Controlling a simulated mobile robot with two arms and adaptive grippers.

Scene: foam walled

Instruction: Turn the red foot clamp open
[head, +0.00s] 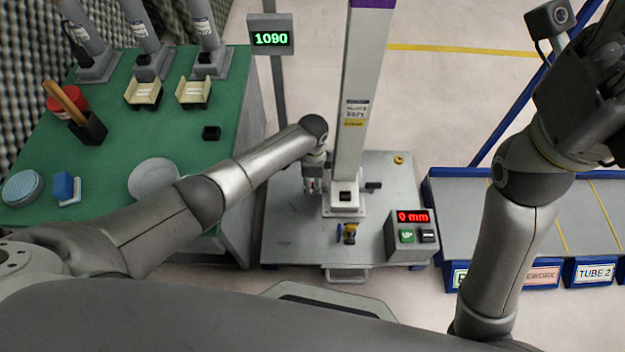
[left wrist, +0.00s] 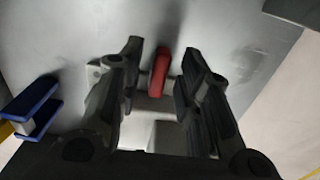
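The red foot clamp (left wrist: 160,72) shows in the left wrist view as a short red bar, upright in the picture, near the foot plate. My left gripper (left wrist: 162,75) is open, with one finger on each side of the red bar and a gap on both sides. In the head view my left gripper (head: 313,184) points down beside the foot of the tall grey column (head: 352,100) and hides the red clamp. My right gripper (head: 595,95) is raised at the upper right; its fingers cannot be made out.
A blue and yellow part (head: 348,234) is in front of the column; blue also shows in the left wrist view (left wrist: 34,105). A control box (head: 411,236) reading 0 mm stands at right on the grey base plate (head: 290,240). A green table (head: 110,210) is at left.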

